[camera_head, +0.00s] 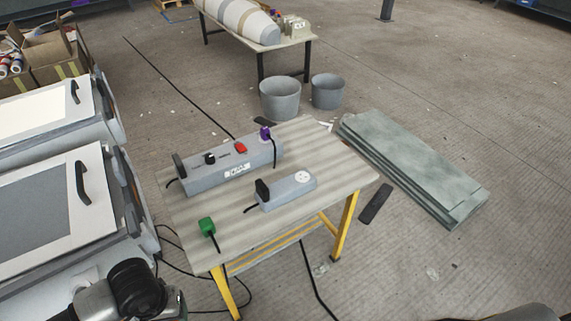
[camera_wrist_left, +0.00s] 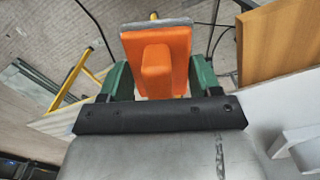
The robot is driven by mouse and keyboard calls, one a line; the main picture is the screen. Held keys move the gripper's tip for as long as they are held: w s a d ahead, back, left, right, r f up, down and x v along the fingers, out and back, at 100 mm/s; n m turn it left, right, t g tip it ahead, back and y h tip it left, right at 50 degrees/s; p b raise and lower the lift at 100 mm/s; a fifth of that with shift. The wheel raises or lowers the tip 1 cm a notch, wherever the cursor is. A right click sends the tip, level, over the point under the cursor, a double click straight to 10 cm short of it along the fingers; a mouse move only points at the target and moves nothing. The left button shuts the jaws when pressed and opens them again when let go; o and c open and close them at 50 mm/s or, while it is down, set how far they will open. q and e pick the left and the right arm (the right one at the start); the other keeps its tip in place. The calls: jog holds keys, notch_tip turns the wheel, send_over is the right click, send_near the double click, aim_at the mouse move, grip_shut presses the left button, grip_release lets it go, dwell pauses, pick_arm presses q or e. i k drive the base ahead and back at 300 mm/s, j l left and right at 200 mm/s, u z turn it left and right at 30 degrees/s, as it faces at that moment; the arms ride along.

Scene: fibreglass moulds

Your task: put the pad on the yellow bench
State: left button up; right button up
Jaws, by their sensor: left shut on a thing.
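The pad (camera_wrist_left: 156,50) is an orange block with a raised grip and a grey edge. My left gripper (camera_wrist_left: 160,76) has green fingers on both sides of it and is shut on it. The pad does not show in the head view; only part of my left arm is there, at the bottom left. The yellow bench (camera_head: 229,221) has yellow legs and a striped grey top, in the middle of the head view. Part of it shows at the left of the left wrist view (camera_wrist_left: 62,122). My right gripper is not in view.
On the bench are a long power strip (camera_head: 221,169), a shorter one (camera_head: 287,190) and a green plug (camera_head: 206,226). White-and-grey machines (camera_head: 62,215) stand to the left. Two grey buckets (camera_head: 280,99) and grey-green slabs (camera_head: 412,166) are beyond it. Cables cross the floor.

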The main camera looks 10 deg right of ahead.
aim_at(310, 138)
jog(key=i+l, duration=0.15)
jog(key=l, duration=0.3)
jog(key=i+l+u, duration=0.1)
jog(key=l, duration=0.35)
jog(key=i+l+u, duration=0.1)
jog(key=l, duration=0.35)
jog(key=i+l, duration=0.15)
jog(key=l, duration=0.3)
jog(key=i+l+u, duration=0.1)
jog(key=l, duration=0.4)
jog(key=i+l, duration=0.15)
jog(key=l, duration=0.3)
jog(key=i+l+u, duration=0.1)
jog(key=i+l, duration=0.35)
jog(key=i+l+u, duration=0.15)
jog(key=i+l, duration=0.3)
jog(key=l, duration=0.25)
